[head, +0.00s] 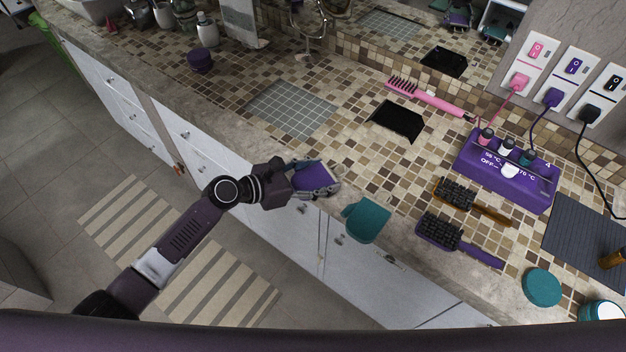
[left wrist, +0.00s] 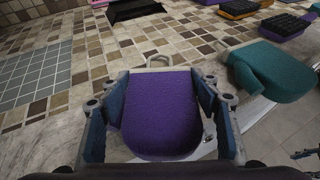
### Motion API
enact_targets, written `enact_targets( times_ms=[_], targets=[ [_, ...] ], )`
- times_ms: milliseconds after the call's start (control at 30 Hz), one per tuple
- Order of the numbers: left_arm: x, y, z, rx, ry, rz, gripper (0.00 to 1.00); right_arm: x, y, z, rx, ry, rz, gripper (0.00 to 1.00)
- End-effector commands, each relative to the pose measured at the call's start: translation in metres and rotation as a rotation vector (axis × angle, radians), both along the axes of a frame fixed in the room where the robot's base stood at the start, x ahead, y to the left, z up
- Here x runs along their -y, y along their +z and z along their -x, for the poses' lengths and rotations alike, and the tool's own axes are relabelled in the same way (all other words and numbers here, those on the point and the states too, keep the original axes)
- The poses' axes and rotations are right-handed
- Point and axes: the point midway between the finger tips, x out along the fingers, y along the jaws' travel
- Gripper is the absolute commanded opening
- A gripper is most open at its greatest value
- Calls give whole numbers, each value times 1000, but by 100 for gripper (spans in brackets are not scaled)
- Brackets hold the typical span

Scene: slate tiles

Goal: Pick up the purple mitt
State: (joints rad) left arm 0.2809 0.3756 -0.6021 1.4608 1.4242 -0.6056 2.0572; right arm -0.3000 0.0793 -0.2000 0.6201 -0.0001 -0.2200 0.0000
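The purple mitt (head: 316,176) lies at the front edge of the tiled counter. In the left wrist view the mitt (left wrist: 161,112) fills the middle of the picture, with its pale loop toward the counter's back. My left gripper (head: 322,180) is around the mitt, one finger along each side. In the left wrist view the left gripper's fingertips (left wrist: 160,76) come close to the mitt's two side edges at its loop end. I cannot tell whether they press on it. My right gripper does not show.
A teal mitt (head: 366,220) lies at the counter edge just right of the purple one. A black cloth (head: 398,120) and a grey tiled patch (head: 290,109) lie behind. Cabinet fronts (head: 330,250) drop below the edge.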

Motion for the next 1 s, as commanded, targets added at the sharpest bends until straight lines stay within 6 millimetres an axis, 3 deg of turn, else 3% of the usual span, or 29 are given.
enact_targets(
  times_ms=[33,200,567,767,1000],
  targets=[
    [0,0,0,0,0,0,49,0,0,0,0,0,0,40],
    [0,0,0,0,0,0,31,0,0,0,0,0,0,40],
    [0,8,0,2,-1,0,30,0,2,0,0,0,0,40],
    [0,39,0,6,-2,0,30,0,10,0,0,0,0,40],
    [1,106,0,8,-4,2,30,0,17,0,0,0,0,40]
  ],
)
